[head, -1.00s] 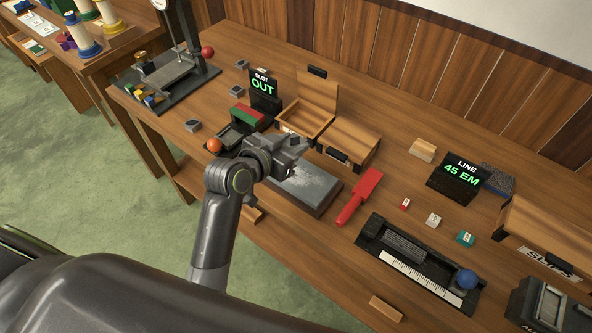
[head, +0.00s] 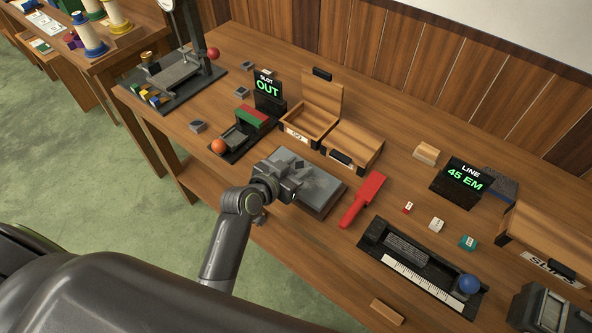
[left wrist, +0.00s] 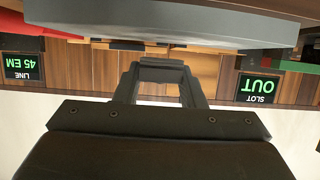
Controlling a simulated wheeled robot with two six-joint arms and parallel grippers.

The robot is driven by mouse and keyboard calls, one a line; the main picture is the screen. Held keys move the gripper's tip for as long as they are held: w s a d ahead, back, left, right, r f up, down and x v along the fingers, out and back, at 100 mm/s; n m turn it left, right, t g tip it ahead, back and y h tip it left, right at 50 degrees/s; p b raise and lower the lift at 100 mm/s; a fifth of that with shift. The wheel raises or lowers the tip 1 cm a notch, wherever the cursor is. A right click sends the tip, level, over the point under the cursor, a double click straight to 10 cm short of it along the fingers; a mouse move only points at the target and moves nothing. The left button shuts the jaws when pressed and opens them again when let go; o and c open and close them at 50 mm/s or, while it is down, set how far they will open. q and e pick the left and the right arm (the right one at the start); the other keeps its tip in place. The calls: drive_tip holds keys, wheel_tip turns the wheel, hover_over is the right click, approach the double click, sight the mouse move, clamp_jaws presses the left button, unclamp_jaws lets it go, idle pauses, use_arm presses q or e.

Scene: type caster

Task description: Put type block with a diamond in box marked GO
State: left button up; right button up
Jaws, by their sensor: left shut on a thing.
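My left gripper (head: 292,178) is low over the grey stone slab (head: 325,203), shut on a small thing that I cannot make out. In the left wrist view the gripper (left wrist: 160,68) has its fingers together below the slab's edge (left wrist: 180,30). A wooden box (head: 293,134) stands open behind the slab, its lid raised and a pale label on its front, too small to read. A second wooden box (head: 356,140) beside it has its lid down. Small red (head: 407,207), white (head: 436,225) and teal (head: 467,242) blocks lie at the right; a diamond is not clearly readable on them. My right gripper is not in view.
A black composing tray with a ruler (head: 420,275) and blue knob lies at front right. An OUT sign (head: 268,87) and a 45 EM sign (head: 463,179) stand behind. A black device with an orange ball (head: 218,146) is left.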

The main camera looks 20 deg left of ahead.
use_arm(q)
drive_tip(key=shift+f, duration=0.7)
drive_tip(key=shift+f, duration=0.3)
drive_tip(key=o, duration=1.1)
